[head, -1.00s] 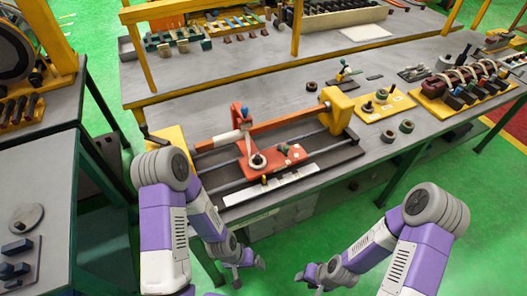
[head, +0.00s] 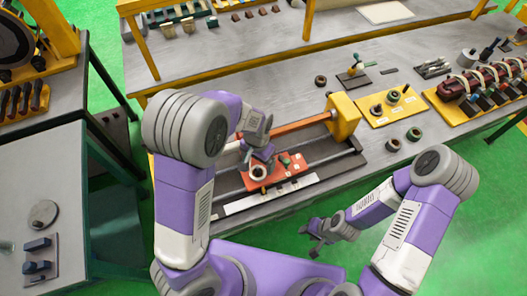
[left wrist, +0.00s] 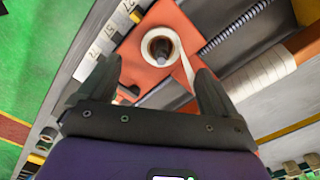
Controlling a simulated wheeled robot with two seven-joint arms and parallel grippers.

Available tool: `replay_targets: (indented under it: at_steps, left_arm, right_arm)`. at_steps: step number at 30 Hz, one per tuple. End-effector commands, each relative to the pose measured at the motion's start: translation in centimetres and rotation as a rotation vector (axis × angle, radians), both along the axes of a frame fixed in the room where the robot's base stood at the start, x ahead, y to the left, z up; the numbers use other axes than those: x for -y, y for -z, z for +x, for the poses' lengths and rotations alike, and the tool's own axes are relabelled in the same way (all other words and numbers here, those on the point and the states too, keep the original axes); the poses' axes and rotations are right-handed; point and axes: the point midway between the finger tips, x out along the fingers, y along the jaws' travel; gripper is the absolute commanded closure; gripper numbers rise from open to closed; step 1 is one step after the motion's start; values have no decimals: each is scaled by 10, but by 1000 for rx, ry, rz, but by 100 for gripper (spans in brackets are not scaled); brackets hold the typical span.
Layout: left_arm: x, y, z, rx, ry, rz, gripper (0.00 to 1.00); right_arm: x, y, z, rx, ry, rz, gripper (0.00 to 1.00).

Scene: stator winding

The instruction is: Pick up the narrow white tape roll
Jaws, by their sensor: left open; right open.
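The narrow white tape roll (left wrist: 148,44) sits around a post on the orange plate (left wrist: 190,28) in the left wrist view. A strip of its tape runs off towards a white-wrapped bar (left wrist: 262,76). In the head view the roll (head: 258,173) shows at the plate's front left. My left gripper (left wrist: 159,68) is open, its fingers pointing at the roll from either side in the picture, with nothing between them. In the head view my left gripper (head: 262,152) is over the plate, just behind the roll. My right gripper (head: 316,232) is open and empty, in front of the table edge.
The orange plate rides on a rail fixture with a yellow end block (head: 343,117). A white marked scale (head: 270,194) runs along its front. Dark rings (head: 393,145) and a yellow board (head: 385,107) lie to the right. Bare table surface lies behind the fixture.

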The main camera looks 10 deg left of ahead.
Motion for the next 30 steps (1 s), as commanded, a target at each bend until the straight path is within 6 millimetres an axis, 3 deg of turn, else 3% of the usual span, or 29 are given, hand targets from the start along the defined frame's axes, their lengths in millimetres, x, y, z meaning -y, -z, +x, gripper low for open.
replay_targets:
  at_steps: [5,18,27,30]
  left_arm:
    - [0,8,0,-4,9,6,8]
    - [-2,66,6,-1,7,5,8]
    - [-2,71,6,1,7,4,8]
    - [-2,71,6,1,7,4,21]
  right_arm:
    - [0,0,-3,-6,-1,1,57]
    - [0,1,-2,-4,0,1,57]
    - [0,1,-2,-4,0,1,57]
    - [0,1,-2,-4,0,1,57]
